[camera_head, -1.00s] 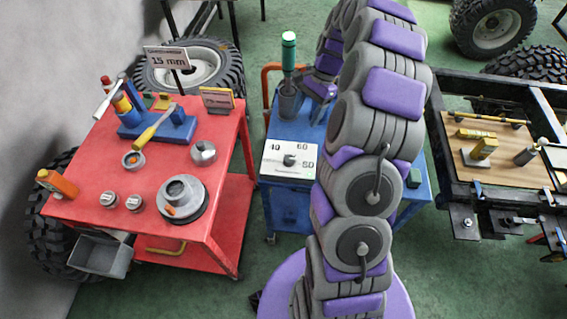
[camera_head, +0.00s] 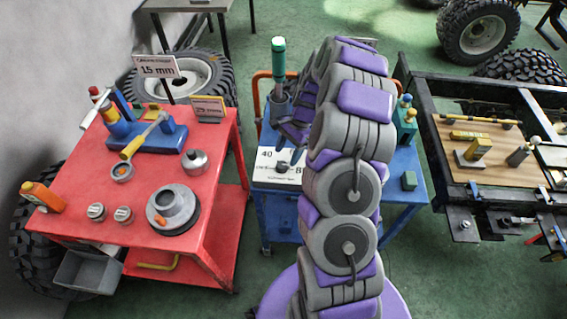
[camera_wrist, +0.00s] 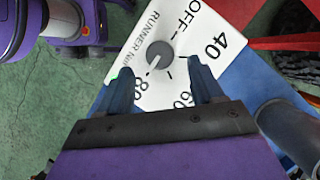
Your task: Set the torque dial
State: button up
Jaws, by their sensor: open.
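The torque dial is a dark round knob (camera_wrist: 160,54) on a white plate (camera_wrist: 215,25) marked OFF, 40, 60 and 80. The plate also shows on the blue cart in the head view (camera_head: 264,181), partly hidden by my arm. My gripper (camera_wrist: 160,69) is open, its two dark blue fingers pointing at the plate. In the wrist view the knob appears between and slightly beyond the fingertips; I cannot tell whether they touch it. In the head view my gripper (camera_head: 284,146) is just above the dial. The exact pointer setting is unclear.
A green-handled tool (camera_head: 278,60) stands in a holder behind the dial. A black chassis frame (camera_head: 440,150) stands at right. Green floor separates them.

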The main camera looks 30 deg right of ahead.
aim_at(282, 164)
jog(key=shift+b+x, duration=0.4)
jog(key=shift+x, duration=1.8)
jog(key=c, duration=1)
